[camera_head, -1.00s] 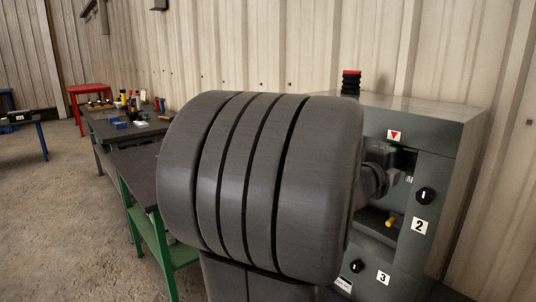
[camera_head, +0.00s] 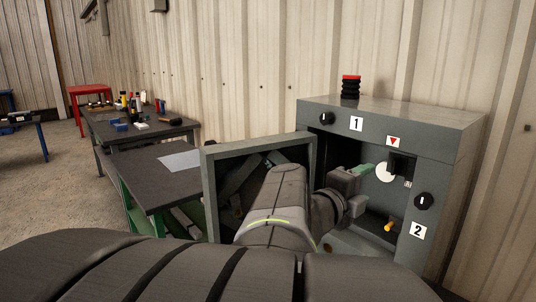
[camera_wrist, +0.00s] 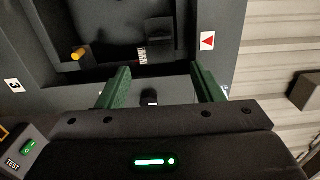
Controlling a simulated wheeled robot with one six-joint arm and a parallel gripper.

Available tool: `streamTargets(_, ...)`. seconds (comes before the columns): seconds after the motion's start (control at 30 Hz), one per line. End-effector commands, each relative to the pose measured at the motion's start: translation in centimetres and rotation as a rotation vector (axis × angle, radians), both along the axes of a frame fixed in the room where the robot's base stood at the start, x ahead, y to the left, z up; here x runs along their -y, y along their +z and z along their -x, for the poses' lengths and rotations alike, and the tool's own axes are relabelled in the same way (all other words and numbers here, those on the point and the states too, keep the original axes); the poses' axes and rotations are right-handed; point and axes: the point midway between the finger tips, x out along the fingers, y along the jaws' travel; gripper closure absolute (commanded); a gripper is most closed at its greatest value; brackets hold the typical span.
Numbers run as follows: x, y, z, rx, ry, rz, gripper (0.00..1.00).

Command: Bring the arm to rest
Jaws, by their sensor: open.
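My gripper (camera_head: 364,170) is at the open front of the grey-green enclosure (camera_head: 470,125), its green fingers pointing into it. In the wrist view the two fingers of my gripper (camera_wrist: 162,86) stand well apart. A pale surface with a small black piece (camera_wrist: 149,97) shows between them, and I see nothing clasped. Whether the fingers touch anything inside is unclear. A pale round part (camera_head: 386,172) and a yellow peg (camera_head: 389,227) sit inside the enclosure. The peg also shows in the wrist view (camera_wrist: 78,53). My forearm hides the lower part of the enclosure.
A framed panel (camera_head: 208,190), seemingly the enclosure's door, stands out at the left, close to my arm. A black and red stack (camera_head: 351,87) stands on top of the enclosure. A dark workbench (camera_head: 135,180) is at the left, with tools farther back. The corrugated wall (camera_head: 250,60) is behind.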

Motion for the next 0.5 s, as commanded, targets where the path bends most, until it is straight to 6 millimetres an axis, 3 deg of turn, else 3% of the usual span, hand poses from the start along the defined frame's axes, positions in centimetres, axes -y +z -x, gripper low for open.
streamTargets(0.5, 7.3, -0.1, -6.1, -0.003, -0.007, 0.001, 0.4)
